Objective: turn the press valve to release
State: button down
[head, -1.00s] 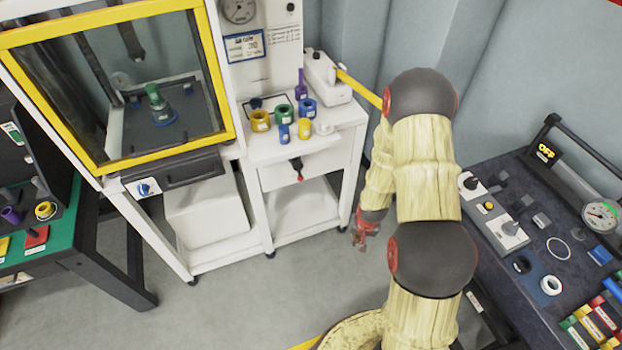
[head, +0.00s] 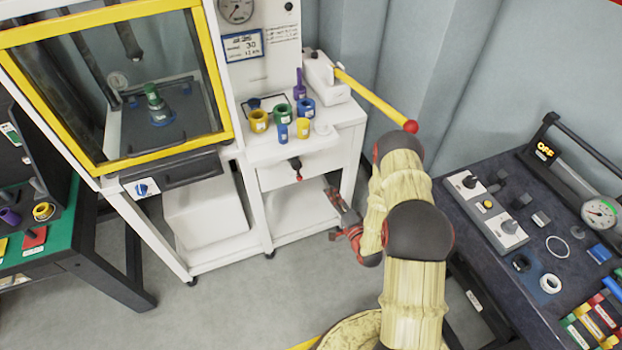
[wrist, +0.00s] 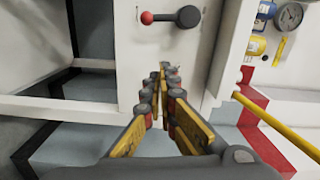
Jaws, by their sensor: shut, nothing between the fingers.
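The press valve looks to be a dark lever with a red knob (head: 296,168) on the white front panel of the press stand, below its top. In the wrist view the valve lever (wrist: 172,17) lies sideways near the top edge, its red knob to the left and its dark hub to the right. My gripper (head: 334,212) is in front of the stand's right side, lower than the valve and to its right. In the wrist view my gripper (wrist: 161,74) is shut and empty, its fingertips below the lever in the picture and apart from it.
A yellow pump handle (head: 372,97) with a red ball end sticks out right of the stand. Small coloured cups (head: 259,120) stand on the stand's top. A yellow-framed guard (head: 112,165) is at left. A dark bench (head: 530,270) with instruments is at right.

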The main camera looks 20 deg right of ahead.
aim_at(297, 170)
jog(key=w+a+b, duration=0.3)
jog(key=w+a, duration=0.1)
jog(key=w, duration=0.6)
jog(key=shift+w+a+f, duration=0.3)
jog(key=shift+a, duration=0.1)
jog(key=shift+a+f+b, duration=0.3)
jog(key=shift+a+b, duration=0.15)
jog(key=shift+a, duration=0.35)
